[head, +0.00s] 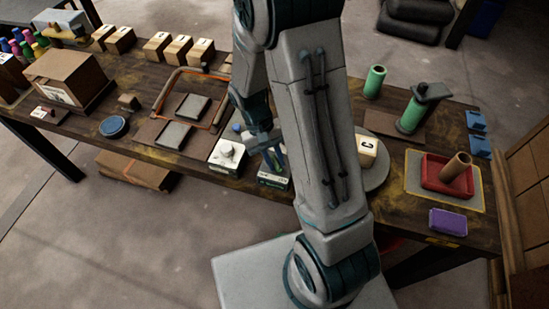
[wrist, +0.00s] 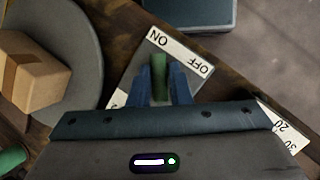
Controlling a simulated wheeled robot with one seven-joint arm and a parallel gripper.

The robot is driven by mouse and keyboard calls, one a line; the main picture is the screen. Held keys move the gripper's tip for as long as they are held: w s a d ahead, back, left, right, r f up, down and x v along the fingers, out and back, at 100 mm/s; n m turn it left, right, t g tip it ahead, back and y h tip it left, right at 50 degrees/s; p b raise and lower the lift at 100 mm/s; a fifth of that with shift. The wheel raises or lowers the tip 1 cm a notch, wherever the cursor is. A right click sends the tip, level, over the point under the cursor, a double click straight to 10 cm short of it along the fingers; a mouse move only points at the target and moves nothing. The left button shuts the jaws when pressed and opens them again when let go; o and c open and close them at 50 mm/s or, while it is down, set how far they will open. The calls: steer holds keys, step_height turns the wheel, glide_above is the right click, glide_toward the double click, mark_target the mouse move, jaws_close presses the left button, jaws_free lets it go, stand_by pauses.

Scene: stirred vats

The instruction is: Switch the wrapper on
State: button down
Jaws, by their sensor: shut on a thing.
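The switch (head: 272,181) is a small box at the front edge of the table, partly hidden by my gripper in the head view. In the wrist view its white plate (wrist: 187,53) reads ON on the left and OFF on the right, with a green lever (wrist: 158,64) between the words. My gripper (wrist: 161,84) has its blue fingers on either side of the lever and is shut on it. In the head view my gripper (head: 273,158) points down at the switch. A grey round turntable (head: 377,180) bears a carton (head: 366,149) marked C; my arm partly hides it.
A white box with a round knob (head: 228,152) stands close left of the switch. A red tray (head: 428,179) with a brown cylinder, a purple block (head: 448,222) and green cylinders (head: 375,81) are to the right.

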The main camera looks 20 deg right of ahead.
steer(key=shift+n+h, duration=0.3)
steer(key=shift+n, duration=0.3)
steer(key=c, duration=1.3)
jaws_free()
steer(key=shift+c, duration=0.2)
steer(key=shift+r, duration=0.1)
steer(key=v, duration=1.3)
steer(key=shift+a+r, duration=0.2)
steer(key=shift+r, duration=0.15)
